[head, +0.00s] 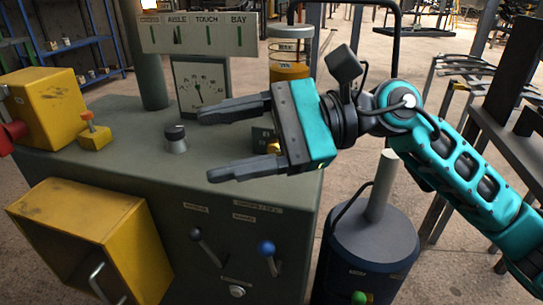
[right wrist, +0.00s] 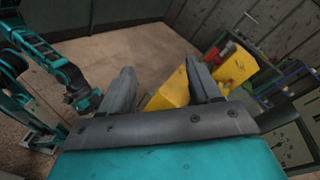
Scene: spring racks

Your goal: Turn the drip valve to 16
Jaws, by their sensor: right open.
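A small dark-capped knob on a pale conical base (head: 176,140) stands on the grey-green cabinet top; it appears to be the drip valve, but no label or numbers on it can be read. My right gripper (head: 205,146) is open and empty, its fingers pointing left. In the head view, the knob lies just left of the gap between the fingertips, apart from them. In the right wrist view the open fingers (right wrist: 160,78) show, but the knob does not. A teal arm at the left of that view, seemingly my left, ends in a dark gripper (right wrist: 82,98), too small to read.
A dial gauge (head: 201,84) stands behind the knob, under a label board (head: 198,34). Yellow boxes (head: 50,105) and a small yellow block with an orange handle (head: 94,135) are left. Blue-knobbed (head: 266,248) and black-knobbed (head: 195,233) levers are on the front.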

